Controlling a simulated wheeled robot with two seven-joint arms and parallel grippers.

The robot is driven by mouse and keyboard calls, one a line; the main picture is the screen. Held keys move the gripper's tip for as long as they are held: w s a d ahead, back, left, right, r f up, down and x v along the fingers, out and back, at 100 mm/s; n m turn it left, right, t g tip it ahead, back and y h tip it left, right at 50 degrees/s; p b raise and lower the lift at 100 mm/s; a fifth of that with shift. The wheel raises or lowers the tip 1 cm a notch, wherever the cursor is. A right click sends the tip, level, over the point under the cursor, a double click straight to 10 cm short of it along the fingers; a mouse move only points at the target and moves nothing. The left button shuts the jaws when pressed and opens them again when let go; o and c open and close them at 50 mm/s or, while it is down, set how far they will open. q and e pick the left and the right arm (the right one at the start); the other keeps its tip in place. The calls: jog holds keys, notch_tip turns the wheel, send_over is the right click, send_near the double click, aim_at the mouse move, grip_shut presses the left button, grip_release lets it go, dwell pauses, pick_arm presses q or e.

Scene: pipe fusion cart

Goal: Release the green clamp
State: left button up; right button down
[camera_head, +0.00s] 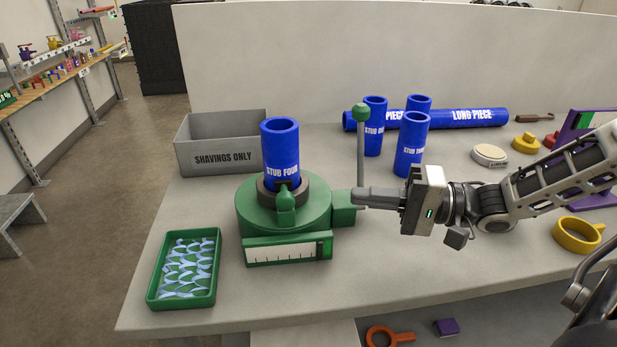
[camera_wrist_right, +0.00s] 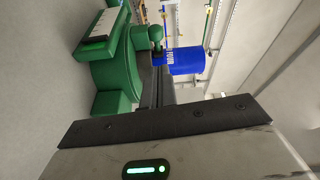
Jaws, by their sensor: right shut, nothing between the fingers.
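The green clamp (camera_head: 270,212) stands on the table with a round body, a scale plate on its front and a green side block (camera_head: 343,208). A grey lever with a green knob (camera_head: 361,113) rises upright beside the side block. My right gripper (camera_head: 358,198) is shut and empty, its fingertips at the lever's lower end next to the side block; I cannot tell if they touch. In the right wrist view the clamp (camera_wrist_right: 118,70) and blue pipe (camera_wrist_right: 186,60) lie beyond the fingers. My left gripper is out of view.
A grey SHAVINGS ONLY bin (camera_head: 222,158) stands behind the clamp. A green tray (camera_head: 184,268) of pale shavings is at front left. Blue stubs (camera_head: 411,145) and a LONG PIECE pipe (camera_head: 470,118) are behind my right gripper. A yellow ring (camera_head: 577,236) lies at the right.

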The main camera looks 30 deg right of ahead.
aim_at(285, 187)
jog(key=shift+d+f+m+t, duration=0.15)
jog(key=shift+m+t, duration=0.15)
jog(key=shift+m, duration=0.5)
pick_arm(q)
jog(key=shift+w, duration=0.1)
